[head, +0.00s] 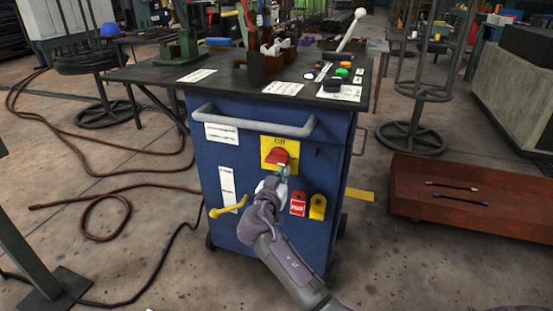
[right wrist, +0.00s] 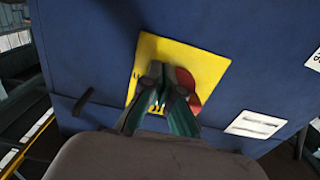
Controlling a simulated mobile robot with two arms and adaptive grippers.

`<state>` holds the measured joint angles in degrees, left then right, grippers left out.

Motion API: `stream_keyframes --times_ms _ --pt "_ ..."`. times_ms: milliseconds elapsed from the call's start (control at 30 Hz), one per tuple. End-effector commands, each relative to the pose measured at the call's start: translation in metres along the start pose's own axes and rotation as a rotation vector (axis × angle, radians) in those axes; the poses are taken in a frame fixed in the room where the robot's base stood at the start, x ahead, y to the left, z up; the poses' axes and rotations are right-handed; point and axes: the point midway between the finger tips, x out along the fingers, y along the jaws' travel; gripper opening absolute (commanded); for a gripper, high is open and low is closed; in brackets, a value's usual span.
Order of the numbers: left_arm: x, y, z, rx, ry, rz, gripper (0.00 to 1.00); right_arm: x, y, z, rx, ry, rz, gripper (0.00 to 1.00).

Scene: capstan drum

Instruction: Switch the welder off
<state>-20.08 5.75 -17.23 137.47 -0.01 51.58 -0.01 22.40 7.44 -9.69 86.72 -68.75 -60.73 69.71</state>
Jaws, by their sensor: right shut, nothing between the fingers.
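A blue wheeled cabinet (head: 225,180) stands in the middle of the head view. Its front carries a yellow plate (head: 268,144) with a red rotary switch (head: 279,157); the dark lettering above the switch is too small to read surely. My right gripper (head: 283,172) is shut and empty, just below the switch. In the right wrist view the shut fingers (right wrist: 162,82) are in front of the yellow plate (right wrist: 212,58), beside the red switch (right wrist: 187,84) and partly covering it. I cannot tell whether they touch it. My left gripper is not in view.
A grey handle bar (head: 255,122) crosses the cabinet above the plate. Red (head: 298,203) and yellow (head: 317,207) tags and a yellow crank (head: 228,207) sit lower. A dark top holds buttons and a lever (head: 351,30). A brown tray (head: 470,205) lies right; hoses (head: 100,170) lie left.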

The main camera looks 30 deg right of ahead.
Motion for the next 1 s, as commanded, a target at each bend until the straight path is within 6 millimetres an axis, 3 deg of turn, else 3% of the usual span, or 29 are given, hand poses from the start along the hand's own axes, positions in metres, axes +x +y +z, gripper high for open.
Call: stream_keyframes --times_ms 1000 --pt "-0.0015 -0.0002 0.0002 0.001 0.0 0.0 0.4 -0.0003 0.0063 -0.0088 0.003 0.0 0.0 0.0"
